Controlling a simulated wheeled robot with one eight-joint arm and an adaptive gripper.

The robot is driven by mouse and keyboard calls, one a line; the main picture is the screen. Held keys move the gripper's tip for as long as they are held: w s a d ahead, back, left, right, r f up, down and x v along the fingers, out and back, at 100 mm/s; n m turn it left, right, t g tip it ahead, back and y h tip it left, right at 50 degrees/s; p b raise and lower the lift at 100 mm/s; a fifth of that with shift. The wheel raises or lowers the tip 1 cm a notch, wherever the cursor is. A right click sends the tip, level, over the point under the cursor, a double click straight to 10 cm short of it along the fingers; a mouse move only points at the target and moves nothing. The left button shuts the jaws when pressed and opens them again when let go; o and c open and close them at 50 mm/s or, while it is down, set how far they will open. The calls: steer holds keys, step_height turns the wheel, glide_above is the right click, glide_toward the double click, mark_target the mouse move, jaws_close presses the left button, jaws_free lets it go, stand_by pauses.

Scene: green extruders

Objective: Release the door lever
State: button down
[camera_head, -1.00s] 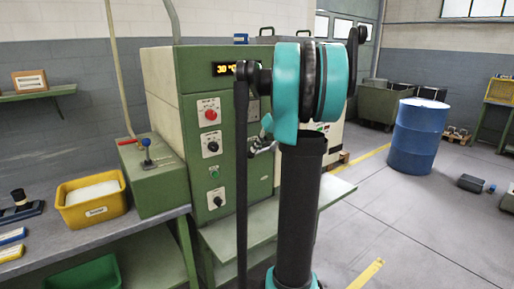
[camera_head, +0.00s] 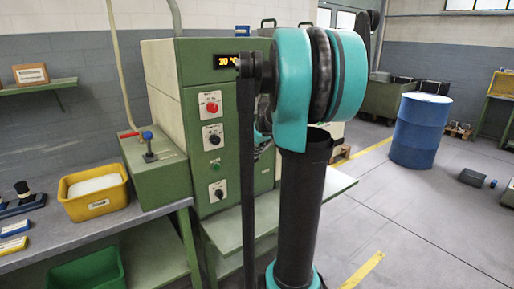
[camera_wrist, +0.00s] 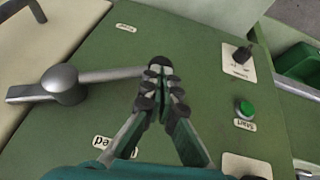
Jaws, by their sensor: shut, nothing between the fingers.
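The door lever (camera_wrist: 65,84) is a grey metal handle on the green machine's panel in the wrist view. Its arm runs right from a round hub to a black knob (camera_wrist: 158,61). My gripper (camera_wrist: 163,74) is shut with nothing between its fingers. Its tips overlap the knob end of the lever in the picture; I cannot tell whether they touch it. In the head view my own arm hides the lever and nearly all of the gripper.
The green extruder (camera_head: 203,130) has a lit display (camera_head: 229,60) and several knobs. A green button (camera_wrist: 245,108) and a black switch (camera_wrist: 242,54) sit right of my gripper. A yellow bin (camera_head: 95,205) stands on the left bench. A blue drum (camera_head: 420,130) stands on open floor.

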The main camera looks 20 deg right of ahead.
steer(key=w+d+f+n+t+h, duration=0.1)
steer(key=d+f+n+t+h, duration=0.1)
steer(key=d+f+h, duration=0.3)
steer(key=shift+w+f+t+h, duration=0.2)
steer(key=shift+f+t+h, duration=0.2)
steer(key=shift+f+h, duration=0.95)
steer(key=shift+f+y, duration=0.25)
